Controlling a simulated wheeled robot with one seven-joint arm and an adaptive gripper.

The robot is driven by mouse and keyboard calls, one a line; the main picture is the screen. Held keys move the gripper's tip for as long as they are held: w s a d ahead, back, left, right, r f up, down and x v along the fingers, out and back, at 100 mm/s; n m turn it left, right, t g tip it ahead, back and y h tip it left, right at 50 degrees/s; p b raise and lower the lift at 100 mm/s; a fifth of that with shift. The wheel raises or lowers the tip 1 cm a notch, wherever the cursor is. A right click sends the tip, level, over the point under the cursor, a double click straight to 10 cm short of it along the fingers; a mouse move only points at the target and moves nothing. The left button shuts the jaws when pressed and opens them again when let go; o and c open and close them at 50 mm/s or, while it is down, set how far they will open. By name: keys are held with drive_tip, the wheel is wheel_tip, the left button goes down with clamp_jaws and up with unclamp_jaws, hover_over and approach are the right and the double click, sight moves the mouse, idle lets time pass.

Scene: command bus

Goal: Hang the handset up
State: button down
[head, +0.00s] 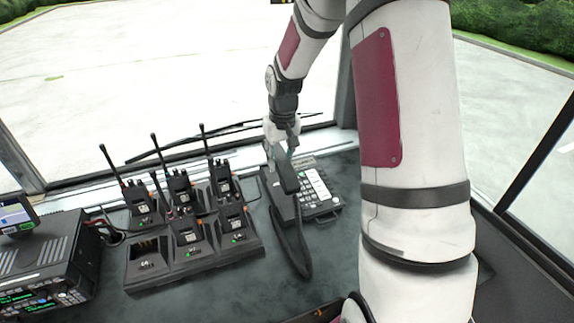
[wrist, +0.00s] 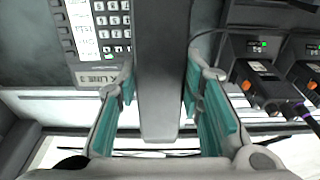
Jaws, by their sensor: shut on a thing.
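The dark handset (head: 289,180) is in my gripper (head: 281,150), above the left part of the desk phone. In the wrist view the handset (wrist: 160,70) runs lengthwise between the teal finger pads of my gripper (wrist: 160,98), which is shut on it. The phone base (head: 322,200) lies on the dark desk, its white label strip and keys facing up. Its keypad (wrist: 112,28) shows at the upper left in the wrist view. The dark cord (head: 301,262) loops down toward the front. The handset and my gripper partly hide the phone's cradle; I cannot tell whether handset and cradle touch.
A charger rack (head: 200,256) with several radios, antennas up, stands left of the phone. A black radio unit (head: 45,262) with a lit front is at the far left. The window sill and frame (head: 345,110) are close behind the phone. Some desk in front is clear.

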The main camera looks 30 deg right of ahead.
drive_tip(key=shift+w+d+f+b, duration=0.1)
drive_tip(key=shift+f+b, duration=0.55)
drive_tip(key=shift+f, duration=0.55)
drive_tip(key=b, duration=0.3)
hover_over(280, 189)
drive_tip(key=shift+s+f, duration=0.2)
drive_tip(key=shift+f, duration=1)
drive_tip(key=shift+s+f, duration=0.15)
drive_tip(key=shift+f, duration=1.05)
drive_tip(key=shift+f+p, duration=0.1)
drive_tip(key=shift+p, duration=0.3)
drive_tip(key=c, duration=1)
unclamp_jaws()
drive_tip(key=r, duration=0.4)
drive_tip(key=s+r, duration=0.1)
drive_tip(key=r, duration=0.7)
drive_tip(key=shift+s+a, duration=0.25)
drive_tip(key=shift+s, duration=0.15)
